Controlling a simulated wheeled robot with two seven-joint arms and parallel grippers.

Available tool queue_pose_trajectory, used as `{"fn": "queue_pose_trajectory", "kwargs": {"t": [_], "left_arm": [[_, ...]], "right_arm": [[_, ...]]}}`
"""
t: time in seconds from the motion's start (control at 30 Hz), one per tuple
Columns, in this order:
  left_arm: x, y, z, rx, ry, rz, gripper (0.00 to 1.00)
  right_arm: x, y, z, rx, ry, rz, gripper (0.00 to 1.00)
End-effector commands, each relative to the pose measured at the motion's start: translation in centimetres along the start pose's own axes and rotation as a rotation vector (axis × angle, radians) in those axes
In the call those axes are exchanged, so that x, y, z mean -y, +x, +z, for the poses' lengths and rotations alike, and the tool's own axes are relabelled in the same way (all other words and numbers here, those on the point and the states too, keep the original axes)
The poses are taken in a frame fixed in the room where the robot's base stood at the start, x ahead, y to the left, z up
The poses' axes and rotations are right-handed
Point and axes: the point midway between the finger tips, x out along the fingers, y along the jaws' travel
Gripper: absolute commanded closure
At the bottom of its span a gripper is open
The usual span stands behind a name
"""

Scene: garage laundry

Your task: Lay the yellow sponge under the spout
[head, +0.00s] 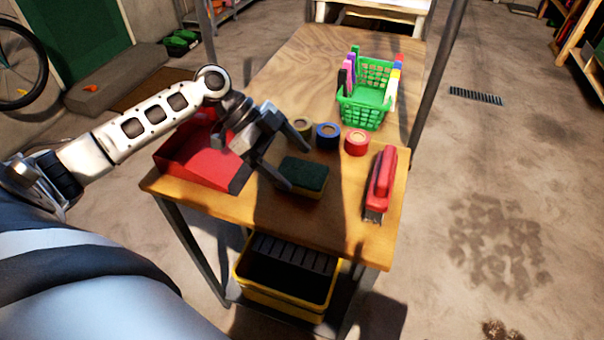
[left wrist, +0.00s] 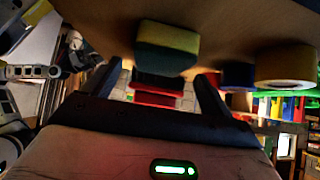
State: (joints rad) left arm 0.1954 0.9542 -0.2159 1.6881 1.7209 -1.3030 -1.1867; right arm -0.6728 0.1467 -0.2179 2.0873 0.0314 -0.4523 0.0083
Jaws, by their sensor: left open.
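The sponge (head: 303,176) lies flat on the wooden table near its front, dark green scouring side up and yellow side down. It also shows in the left wrist view (left wrist: 180,38), ahead of and between the fingers. My left gripper (head: 297,164) is open and empty, reaching in from the left with its fingertips close to the sponge's left and back edges. I cannot tell whether a finger touches it. My right gripper is not in view. No spout can be made out in either view.
Behind the sponge stand khaki (head: 300,127), blue (head: 327,135) and red (head: 356,142) tape rolls. A green basket (head: 362,108) stands farther back. A yellow crate (head: 285,298) sits below the tabletop. The table's back left is bare.

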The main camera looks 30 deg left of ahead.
Motion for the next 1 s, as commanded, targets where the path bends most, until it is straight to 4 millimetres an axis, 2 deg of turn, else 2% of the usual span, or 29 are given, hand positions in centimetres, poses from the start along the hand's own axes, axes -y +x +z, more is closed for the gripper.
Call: {"fn": "queue_pose_trajectory", "kwargs": {"t": [0.2, 0.5, 0.53, 0.67, 0.7, 1.0], "left_arm": [[-0.1, 3.1, 0.0, -0.002, -0.001, 0.001, 0.15], [-0.1, 3.8, 0.1, 0.000, -0.001, 0.000, 0.15], [-0.1, 3.8, 0.1, 0.000, -0.002, 0.000, 0.21], [-0.1, 3.8, 0.1, 0.000, -0.002, 0.000, 0.57], [-0.1, 3.8, 0.1, 0.000, -0.002, 0.000, 0.63], [-0.1, 3.7, 0.1, 0.000, -0.002, 0.000, 0.63]], "right_arm": [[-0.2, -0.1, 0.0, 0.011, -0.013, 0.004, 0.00], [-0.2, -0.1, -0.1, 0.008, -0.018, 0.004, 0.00], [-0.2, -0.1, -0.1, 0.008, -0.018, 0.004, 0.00], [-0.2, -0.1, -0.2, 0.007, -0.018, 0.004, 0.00], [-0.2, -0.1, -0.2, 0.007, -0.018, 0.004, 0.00], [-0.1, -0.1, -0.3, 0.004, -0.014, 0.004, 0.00]]}}
